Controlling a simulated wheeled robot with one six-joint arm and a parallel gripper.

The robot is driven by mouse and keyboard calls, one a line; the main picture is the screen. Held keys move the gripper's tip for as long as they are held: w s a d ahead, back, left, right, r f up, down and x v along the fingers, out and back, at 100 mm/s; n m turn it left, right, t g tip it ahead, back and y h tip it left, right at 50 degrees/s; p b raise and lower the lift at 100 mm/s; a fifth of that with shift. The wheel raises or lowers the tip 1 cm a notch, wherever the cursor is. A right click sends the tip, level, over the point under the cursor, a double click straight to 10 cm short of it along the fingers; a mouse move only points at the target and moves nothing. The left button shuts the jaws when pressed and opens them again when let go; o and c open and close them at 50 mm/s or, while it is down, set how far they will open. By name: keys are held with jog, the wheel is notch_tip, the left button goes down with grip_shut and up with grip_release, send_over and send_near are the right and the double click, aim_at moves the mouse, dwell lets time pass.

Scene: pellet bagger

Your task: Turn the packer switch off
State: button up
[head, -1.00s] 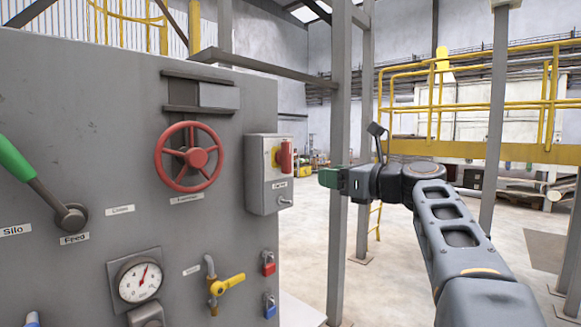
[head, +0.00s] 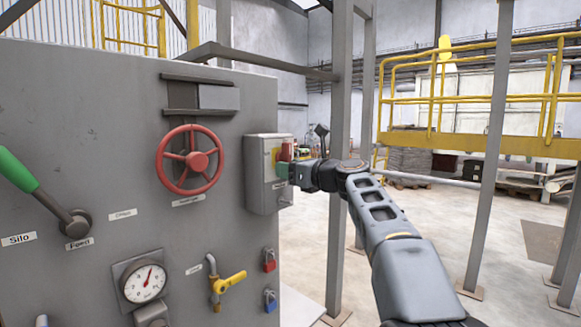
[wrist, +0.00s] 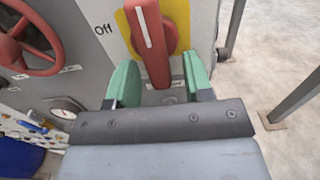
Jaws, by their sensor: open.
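The packer switch is a red rotary handle (wrist: 152,40) on a yellow plate (wrist: 125,28), on the front of a grey box. In the wrist view its white line runs nearly upright, tilted slightly left at the top, and the word "Off" is to its left. My gripper (wrist: 155,82) is open, with one green finger on each side of the handle's lower part. I cannot tell whether either finger touches it. In the head view my gripper (head: 285,171) is at the switch box (head: 258,185) and partly hides the red handle (head: 286,149).
The grey panel also carries a red handwheel (head: 190,160), a green-handled lever (head: 18,170), a gauge (head: 144,282), a yellow valve handle (head: 232,281) and red and blue padlocks. A grey post (head: 343,190) stands right of the box. Open floor lies further right.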

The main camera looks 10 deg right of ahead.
jog(key=shift+w, duration=0.1)
jog(key=shift+c, duration=0.2)
jog(key=c, duration=0.4)
jog(key=shift+d, duration=0.1)
jog(key=shift+c, duration=0.7)
jog(key=n, duration=0.4)
jog(key=shift+w+d+r+b, duration=0.1)
jog(key=shift+w+d+b, duration=0.1)
jog(key=shift+d+b, duration=0.1)
jog(key=shift+w+d+r+n+b, duration=0.15)
jog(key=shift+d+r+n+b, duration=0.2)
jog(key=shift+n, duration=1.95)
jog(key=shift+w+d+r+n+b, duration=0.15)
jog(key=shift+r+n, duration=0.25)
jog(key=shift+n, duration=1.9)
jog(key=shift+w+d+r+n+b, duration=0.15)
jog(key=shift+r+n, duration=0.25)
jog(key=shift+n, duration=1.9)
